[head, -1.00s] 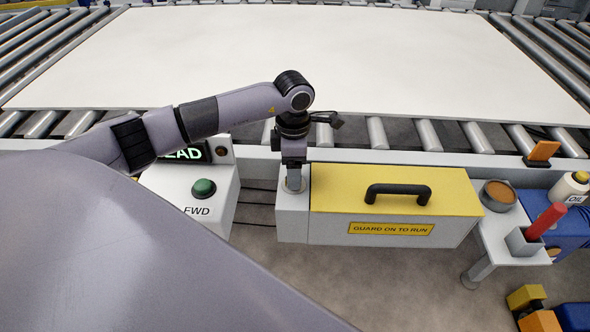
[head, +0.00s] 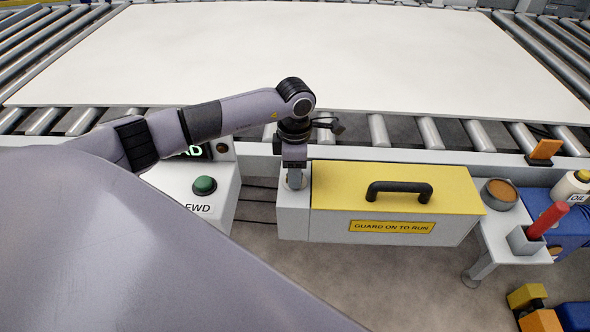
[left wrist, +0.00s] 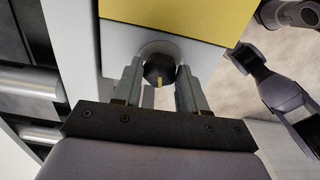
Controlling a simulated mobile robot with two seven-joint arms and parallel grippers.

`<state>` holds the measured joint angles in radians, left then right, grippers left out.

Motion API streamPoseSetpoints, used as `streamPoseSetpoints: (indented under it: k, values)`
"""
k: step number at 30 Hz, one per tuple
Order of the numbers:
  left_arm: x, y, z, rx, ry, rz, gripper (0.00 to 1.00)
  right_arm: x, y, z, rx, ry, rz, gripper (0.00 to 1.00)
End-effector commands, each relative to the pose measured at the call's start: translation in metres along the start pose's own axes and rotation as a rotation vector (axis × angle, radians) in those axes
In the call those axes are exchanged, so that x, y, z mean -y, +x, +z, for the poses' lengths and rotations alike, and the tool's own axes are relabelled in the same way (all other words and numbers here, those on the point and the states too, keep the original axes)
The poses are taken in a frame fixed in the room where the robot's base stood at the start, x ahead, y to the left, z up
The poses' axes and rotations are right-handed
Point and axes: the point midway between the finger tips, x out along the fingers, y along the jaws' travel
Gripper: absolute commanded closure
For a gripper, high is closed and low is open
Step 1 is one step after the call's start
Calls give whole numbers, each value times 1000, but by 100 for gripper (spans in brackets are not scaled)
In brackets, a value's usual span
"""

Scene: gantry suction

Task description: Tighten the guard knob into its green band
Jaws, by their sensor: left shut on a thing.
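The guard knob (left wrist: 160,68) is dark and round with a pale yellow mark, at the end of the guard box in the left wrist view. My left gripper (left wrist: 160,88) is shut on it, one finger on each side. In the head view my left gripper (head: 295,180) points down onto the grey end block (head: 294,217) of the guard, and it hides most of the knob. The guard (head: 440,190) has a yellow lid, a black handle and a "GUARD ON TO RUN" label. I see no green band; the knob's setting against it cannot be read.
A control box (head: 190,200) with a green button stands left of the guard. A grey shelf (head: 505,235) to the right carries a round dish (head: 498,194) and a red-handled tool (head: 547,221). A roller conveyor with a white sheet (head: 300,55) lies behind.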

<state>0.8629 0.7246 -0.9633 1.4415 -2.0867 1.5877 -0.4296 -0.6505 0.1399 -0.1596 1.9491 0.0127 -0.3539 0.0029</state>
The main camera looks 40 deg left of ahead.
Motion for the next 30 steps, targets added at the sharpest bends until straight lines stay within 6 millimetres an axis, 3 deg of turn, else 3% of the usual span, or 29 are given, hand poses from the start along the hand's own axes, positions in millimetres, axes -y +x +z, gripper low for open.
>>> streamPoseSetpoints:
  k: [18,30]
  values:
    - [0,1,1,3,397,2,89,0,21,27,-1,0,1,100]
    - [0,-1,1,3,513,1,89,0,25,32,-1,0,1,100]
